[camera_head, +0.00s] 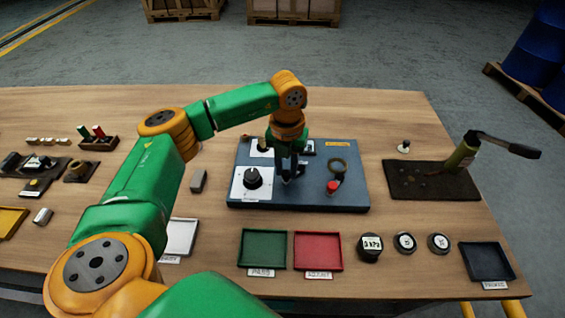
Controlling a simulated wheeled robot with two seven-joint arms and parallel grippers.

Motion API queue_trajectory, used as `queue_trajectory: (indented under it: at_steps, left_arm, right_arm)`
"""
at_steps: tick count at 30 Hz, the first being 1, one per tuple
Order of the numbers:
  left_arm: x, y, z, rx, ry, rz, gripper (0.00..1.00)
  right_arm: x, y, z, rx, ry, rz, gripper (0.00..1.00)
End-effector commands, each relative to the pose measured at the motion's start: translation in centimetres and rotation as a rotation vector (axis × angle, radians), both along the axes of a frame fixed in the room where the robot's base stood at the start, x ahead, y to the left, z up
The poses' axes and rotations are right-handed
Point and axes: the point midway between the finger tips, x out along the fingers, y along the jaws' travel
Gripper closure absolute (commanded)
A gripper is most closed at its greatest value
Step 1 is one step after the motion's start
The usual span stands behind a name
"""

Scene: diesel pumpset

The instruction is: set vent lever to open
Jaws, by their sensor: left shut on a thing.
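A blue panel (310,195) lies on the wooden table. My left gripper (289,177) reaches down onto the middle of the panel, between the black knob and the red knob. It is shut on a small dark part there, likely the vent lever. The fingers hide most of that part, so I cannot tell its setting. My right gripper is not in view.
A green tray (263,231) and a red tray (318,233) lie in front of the panel, with several round gauges to their right. A hand pump (463,152) with a black handle stands on a dark mat at right. A dark tray (487,243) lies at front right.

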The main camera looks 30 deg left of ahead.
Motion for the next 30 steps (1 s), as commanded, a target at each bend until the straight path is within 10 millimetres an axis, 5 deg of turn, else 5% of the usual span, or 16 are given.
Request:
queue_trajectory:
  at_steps: [15,30]
  left_arm:
    - [0.1,-1.8,0.0,-0.001,-0.001,0.309,1.0]
    - [0.1,-2.1,0.1,-0.002,-0.002,0.364,1.0]
  right_arm:
    - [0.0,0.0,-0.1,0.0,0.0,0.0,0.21]
    - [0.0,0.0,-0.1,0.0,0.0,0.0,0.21]
